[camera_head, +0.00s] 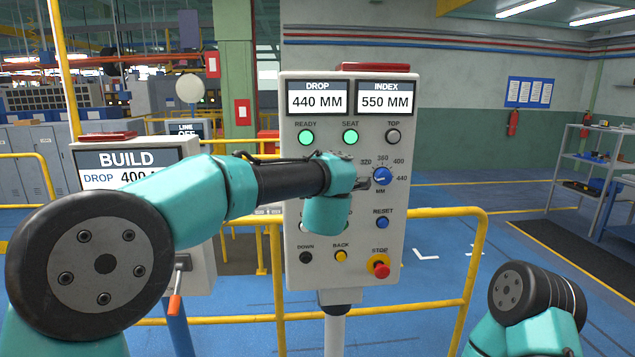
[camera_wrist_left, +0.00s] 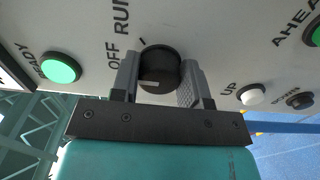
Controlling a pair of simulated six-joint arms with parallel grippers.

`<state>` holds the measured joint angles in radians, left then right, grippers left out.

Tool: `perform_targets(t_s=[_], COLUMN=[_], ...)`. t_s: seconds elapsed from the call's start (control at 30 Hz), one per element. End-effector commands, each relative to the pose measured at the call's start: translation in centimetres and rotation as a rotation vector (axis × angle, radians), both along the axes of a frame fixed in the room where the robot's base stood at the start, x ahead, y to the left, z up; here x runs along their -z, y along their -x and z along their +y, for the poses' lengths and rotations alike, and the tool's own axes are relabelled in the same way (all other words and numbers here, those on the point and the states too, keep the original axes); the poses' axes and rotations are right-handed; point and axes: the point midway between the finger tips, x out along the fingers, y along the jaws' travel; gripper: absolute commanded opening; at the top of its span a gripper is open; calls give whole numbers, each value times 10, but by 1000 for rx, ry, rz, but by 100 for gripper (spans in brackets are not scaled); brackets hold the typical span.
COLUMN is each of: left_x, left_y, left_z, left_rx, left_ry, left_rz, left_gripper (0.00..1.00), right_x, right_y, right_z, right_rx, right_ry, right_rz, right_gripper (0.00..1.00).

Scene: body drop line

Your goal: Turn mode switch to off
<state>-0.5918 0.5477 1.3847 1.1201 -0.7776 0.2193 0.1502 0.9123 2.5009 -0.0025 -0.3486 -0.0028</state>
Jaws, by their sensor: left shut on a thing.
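The mode switch is a round black knob (camera_wrist_left: 158,62) on the grey control panel (camera_head: 400,255), with OFF and RUN labels beside it in the left wrist view. My left gripper (camera_wrist_left: 162,80) is shut on this knob, with one grey finger on each side. A short white mark shows on the knob's side, and a dark tick on the panel lies near it. Which label the knob points at I cannot tell. In the head view my left arm covers the knob. My right arm is low at the right, its gripper out of the picture.
Close by are the lit green READY button (camera_head: 306,138), green SEAT button (camera_head: 350,138), blue MM dial (camera_head: 382,175), blue RESET button (camera_head: 383,223) and red STOP button (camera_head: 381,270). A BUILD panel (camera_head: 125,160) stands left.

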Motion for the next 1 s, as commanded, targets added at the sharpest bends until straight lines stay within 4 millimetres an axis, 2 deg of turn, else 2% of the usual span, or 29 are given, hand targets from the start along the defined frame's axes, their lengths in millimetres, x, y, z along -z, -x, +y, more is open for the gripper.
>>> perform_targets(t_s=[0.03, 0.07, 0.3, 0.67, 0.87, 1.0], left_x=[0, 0, 0, 0, -1, -1], left_y=[0, 0, 0, 4, 26, 52], left_z=[0, 0, 0, -1, -3, -6], left_rx=[0, 0, 0, 1, 2, 3], left_ry=[0, 0, 1, 1, 0, 1], left_rz=[0, 0, 0, 0, 0, -1], left_gripper=[18, 44, 67, 67, 67, 67], right_x=[0, 0, 0, 0, 0, 0], right_y=[0, 0, 0, 0, 0, 0], right_z=[0, 0, 0, 0, 0, 0], right_rx=[0, 0, 0, 0, 0, 0], right_ry=[0, 0, 0, 0, 0, 0], right_rz=[0, 0, 0, 0, 0, 0], right_gripper=[0, 0, 0, 0, 0, 0])
